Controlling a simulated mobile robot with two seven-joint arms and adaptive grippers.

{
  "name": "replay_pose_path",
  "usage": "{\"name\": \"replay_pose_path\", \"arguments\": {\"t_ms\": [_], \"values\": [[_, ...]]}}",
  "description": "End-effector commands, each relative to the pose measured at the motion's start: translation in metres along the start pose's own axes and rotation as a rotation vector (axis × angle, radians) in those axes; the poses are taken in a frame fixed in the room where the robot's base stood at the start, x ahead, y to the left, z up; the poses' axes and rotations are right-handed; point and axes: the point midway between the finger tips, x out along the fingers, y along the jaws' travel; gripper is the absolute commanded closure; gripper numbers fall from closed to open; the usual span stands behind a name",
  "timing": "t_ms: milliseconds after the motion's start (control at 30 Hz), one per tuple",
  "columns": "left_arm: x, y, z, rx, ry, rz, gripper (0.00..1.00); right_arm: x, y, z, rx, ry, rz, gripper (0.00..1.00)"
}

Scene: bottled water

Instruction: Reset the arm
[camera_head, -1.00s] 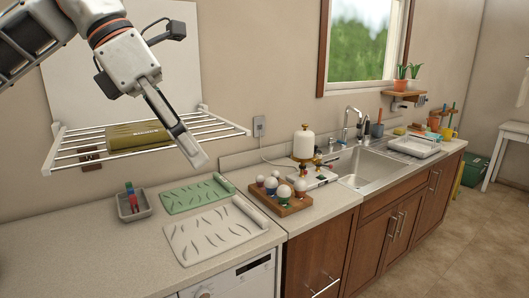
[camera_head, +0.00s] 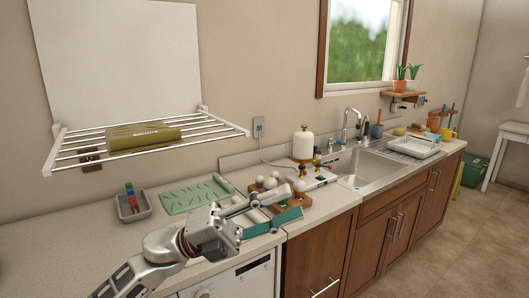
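My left gripper (camera_head: 296,202) reaches in from the lower left over the counter. Its two fingers are spread apart with nothing seen held between them. My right gripper is not in view.
A green mat (camera_head: 197,194) and a small grey caddy (camera_head: 147,209) lie on the counter (camera_head: 92,245). An olive package (camera_head: 144,136) sits on the wall rack (camera_head: 72,156). A white dispenser (camera_head: 303,144) stands by the sink (camera_head: 372,170). The left counter is mostly clear.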

Motion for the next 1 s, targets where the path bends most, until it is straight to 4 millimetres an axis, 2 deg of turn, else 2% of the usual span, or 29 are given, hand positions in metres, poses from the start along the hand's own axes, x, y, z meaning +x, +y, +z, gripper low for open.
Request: {"name": "replay_pose_path", "arguments": {"t_ms": [167, 267, 367, 467, 500, 567, 667, 800, 900, 1000], "values": [[-0.05, 0.042, 0.025, -0.228, -0.317, -0.098, 0.66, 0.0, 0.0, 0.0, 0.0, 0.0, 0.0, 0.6], [-0.088, 0.073, 0.034, -0.356, -0.498, -0.134, 0.66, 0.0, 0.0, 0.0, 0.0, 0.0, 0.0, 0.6], [-0.133, 0.109, 0.035, -0.487, -0.683, -0.16, 0.66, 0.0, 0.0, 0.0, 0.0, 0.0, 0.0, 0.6], [-0.184, 0.15, 0.026, -0.62, -0.871, -0.173, 0.66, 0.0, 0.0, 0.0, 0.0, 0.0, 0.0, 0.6], [-0.205, 0.167, 0.019, -0.672, -0.948, -0.174, 0.66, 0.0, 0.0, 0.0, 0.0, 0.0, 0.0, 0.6], [-0.236, 0.191, 0.005, -0.748, -1.055, -0.175, 0.66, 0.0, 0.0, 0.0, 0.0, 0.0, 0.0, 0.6], [-0.285, 0.23, -0.026, -0.869, -1.225, -0.168, 0.66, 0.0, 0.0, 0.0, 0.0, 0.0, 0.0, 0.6], [-0.348, 0.276, -0.084, -1.023, -1.448, -0.145, 0.66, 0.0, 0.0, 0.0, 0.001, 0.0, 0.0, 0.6], [-0.388, 0.303, -0.132, -1.125, -1.596, -0.122, 0.66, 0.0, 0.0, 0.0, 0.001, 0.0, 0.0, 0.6], [-0.419, 0.322, -0.179, -1.21, -1.72, -0.099, 0.66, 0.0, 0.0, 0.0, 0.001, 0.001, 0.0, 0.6]]}}
